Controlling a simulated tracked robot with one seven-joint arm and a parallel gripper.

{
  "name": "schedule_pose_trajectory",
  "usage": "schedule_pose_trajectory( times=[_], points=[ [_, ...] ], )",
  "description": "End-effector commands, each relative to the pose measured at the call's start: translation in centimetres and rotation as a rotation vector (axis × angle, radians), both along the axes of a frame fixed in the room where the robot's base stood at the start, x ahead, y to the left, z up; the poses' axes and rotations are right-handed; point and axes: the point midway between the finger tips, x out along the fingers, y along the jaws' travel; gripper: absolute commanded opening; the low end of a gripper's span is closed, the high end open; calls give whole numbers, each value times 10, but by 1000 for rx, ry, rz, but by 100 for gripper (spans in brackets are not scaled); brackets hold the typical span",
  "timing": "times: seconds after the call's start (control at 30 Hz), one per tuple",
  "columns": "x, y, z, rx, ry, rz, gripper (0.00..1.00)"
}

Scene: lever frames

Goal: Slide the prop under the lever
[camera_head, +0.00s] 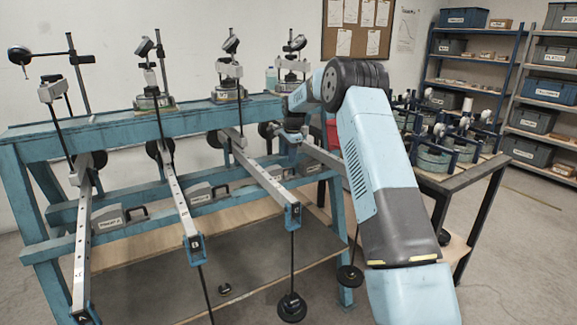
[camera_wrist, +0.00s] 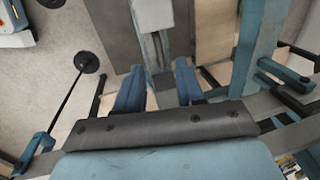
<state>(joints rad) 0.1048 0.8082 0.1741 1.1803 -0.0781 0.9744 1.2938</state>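Several long grey levers hang sloping from a teal bench frame. They include one at the left (camera_head: 82,240), one beside it (camera_head: 180,205) and one nearer the middle (camera_head: 262,180). Grey props with dark handles sit along the lower teal rail, at the left (camera_head: 107,219), the middle (camera_head: 200,192) and farther right (camera_head: 276,173). In the wrist view my gripper (camera_wrist: 158,84) has its two blue fingers apart, with nothing visible clamped between them. A pale grey block (camera_wrist: 153,14), seemingly a prop, lies just beyond the fingertips. In the head view my arm hides the fingers.
Rods with dark weights hang from lever ends, such as the middle one (camera_head: 291,307); another weight (camera_wrist: 87,62) shows left in the wrist view. A side table (camera_head: 462,182) with clamped parts stands right. Shelves (camera_head: 470,60) line the back right. Floor is open at far right.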

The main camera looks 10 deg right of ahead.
Motion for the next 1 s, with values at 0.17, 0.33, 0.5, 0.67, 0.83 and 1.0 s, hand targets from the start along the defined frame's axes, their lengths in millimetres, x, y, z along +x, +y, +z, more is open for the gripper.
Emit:
schedule_pose_trajectory(
  times=[0.17,0.33,0.5,0.67,0.83,1.0],
  points=[
    [5,2,-30,0,1,2,38],
    [9,3,-47,0,1,1,38],
    [10,4,-55,0,-1,2,38],
    [11,4,-56,-1,-1,2,38],
    [11,4,-55,-1,-1,2,32],
    [11,4,-55,0,-1,2,16]
  ],
)
